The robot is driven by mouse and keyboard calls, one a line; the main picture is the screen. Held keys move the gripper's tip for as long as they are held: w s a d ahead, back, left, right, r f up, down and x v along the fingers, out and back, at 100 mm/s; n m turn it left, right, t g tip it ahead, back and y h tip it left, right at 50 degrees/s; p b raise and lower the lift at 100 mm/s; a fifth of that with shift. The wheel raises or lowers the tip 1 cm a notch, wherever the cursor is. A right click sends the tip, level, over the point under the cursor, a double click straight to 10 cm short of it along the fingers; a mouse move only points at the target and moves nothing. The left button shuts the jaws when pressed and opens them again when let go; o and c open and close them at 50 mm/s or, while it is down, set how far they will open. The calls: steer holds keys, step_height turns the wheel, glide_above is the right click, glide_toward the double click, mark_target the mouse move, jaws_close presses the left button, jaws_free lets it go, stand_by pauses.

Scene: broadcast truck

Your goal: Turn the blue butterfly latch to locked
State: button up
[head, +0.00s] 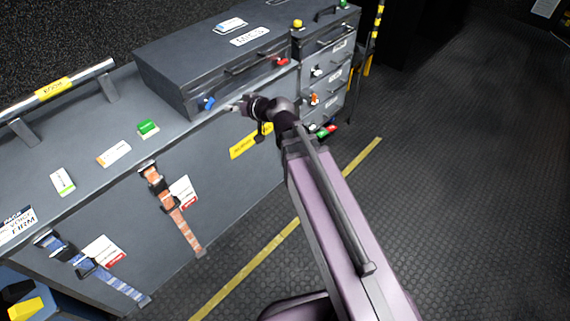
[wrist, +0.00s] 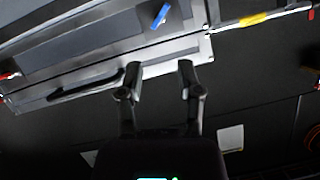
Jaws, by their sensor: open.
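The blue butterfly latch (head: 208,103) sits on the front face of a dark grey case, near its left end. It also shows in the wrist view (wrist: 161,16), near the top edge, as a blue wing lying slantwise on a dark plate. My gripper (head: 235,107) is just right of the latch in the head view, in front of the case. In the wrist view my gripper (wrist: 159,72) has its two fingers apart with nothing between them, and the latch lies beyond the fingertips. No contact with the latch shows.
The case (head: 165,80) stands on a grey counter (head: 85,135). A red latch (head: 281,62) is at its right end, with a dark handle (head: 240,70) between the latches. A drawer stack (head: 338,60) stands to the right. Straps hang on the counter front. The floor (head: 460,150) is clear.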

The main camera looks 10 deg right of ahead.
steer(key=s+d+f+m+g+h+b, duration=0.3)
steer(key=s+d+f+g+h+b, duration=0.2)
steer(key=s+d+f, duration=0.7)
steer(key=shift+s+f+m+g+h, duration=0.3)
steer(key=shift+s+f+g+h, duration=0.7)
steer(key=shift+f+g, duration=1)
steer(key=shift+w, duration=0.15)
